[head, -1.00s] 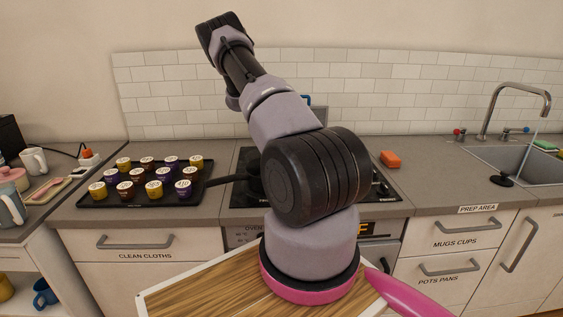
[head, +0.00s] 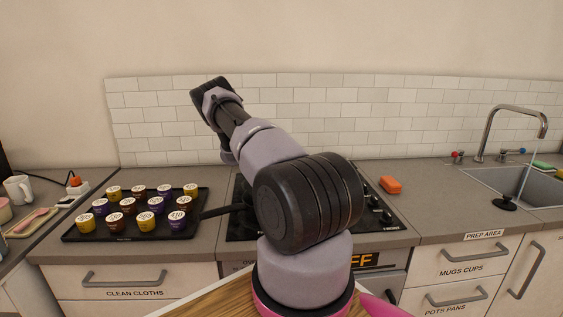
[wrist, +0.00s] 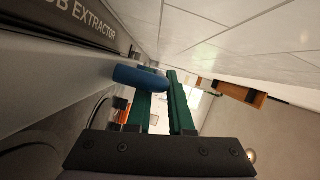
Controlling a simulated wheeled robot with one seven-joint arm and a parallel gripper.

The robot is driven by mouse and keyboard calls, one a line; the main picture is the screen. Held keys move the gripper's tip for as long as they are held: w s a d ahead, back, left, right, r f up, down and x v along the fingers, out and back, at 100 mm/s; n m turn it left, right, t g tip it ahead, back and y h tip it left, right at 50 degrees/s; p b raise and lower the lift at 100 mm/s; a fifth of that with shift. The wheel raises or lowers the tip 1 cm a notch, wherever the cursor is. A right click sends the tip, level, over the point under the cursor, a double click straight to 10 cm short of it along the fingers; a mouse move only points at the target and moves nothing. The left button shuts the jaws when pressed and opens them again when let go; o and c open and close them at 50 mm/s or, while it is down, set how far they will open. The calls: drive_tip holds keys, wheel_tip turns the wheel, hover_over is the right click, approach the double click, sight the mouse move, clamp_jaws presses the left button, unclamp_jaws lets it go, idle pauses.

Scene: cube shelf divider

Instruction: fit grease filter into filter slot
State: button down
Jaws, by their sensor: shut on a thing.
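In the wrist view my gripper (wrist: 168,84) has its green fingers closed on a blue rounded bar (wrist: 138,76), which looks like a handle. A pale grey panel (wrist: 45,85) stretches along the left beside the bar; I cannot tell whether it is the grease filter or the hood's underside. The hood edge (wrist: 82,27) reads "OB EXTRACTOR" at the upper left. The filter slot cannot be made out. In the head view my arm rises over the hob, and the gripper and what it holds are hidden behind it.
The hob (head: 385,215) lies below on the counter, with a white tiled wall (head: 420,125) behind. A black tray (head: 120,237) of several capsules stands left of it. An orange block (head: 390,185) and the sink (head: 500,190) are to the right.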

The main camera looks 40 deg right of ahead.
drive_tip(key=shift+f, duration=3.15)
drive_tip(key=c, duration=0.8)
unclamp_jaws()
drive_tip(key=shift+r, duration=0.1)
